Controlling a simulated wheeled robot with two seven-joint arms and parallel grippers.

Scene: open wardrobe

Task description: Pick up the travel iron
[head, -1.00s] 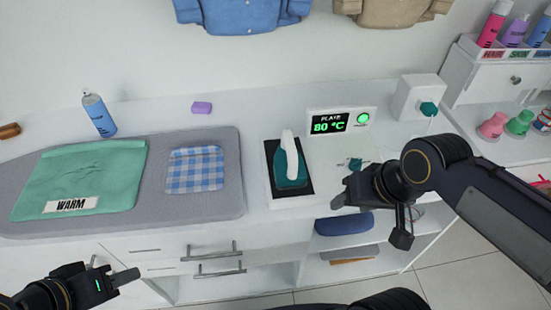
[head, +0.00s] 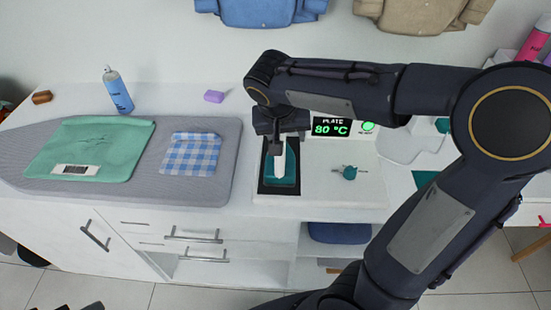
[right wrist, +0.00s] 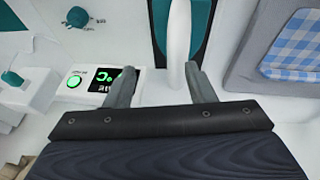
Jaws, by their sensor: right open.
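The travel iron (head: 284,176) is teal with a white handle and rests on a dark plate at the left of the white station. My right gripper (head: 281,140) is over the iron from behind, its fingers at the handle. In the right wrist view, the open fingers (right wrist: 162,72) lie on either side of the white handle (right wrist: 179,45), which is nearer the right finger. The iron's teal body (right wrist: 160,22) shows beyond. Only dark bits, probably of my left gripper, show at the bottom left edge of the head view; its jaws are hidden.
The display (head: 331,127) reads 80 °C, partly behind my right arm. A teal knob (head: 349,172) is right of the iron. The ironing board (head: 215,185) with green and checked cloths lies left.

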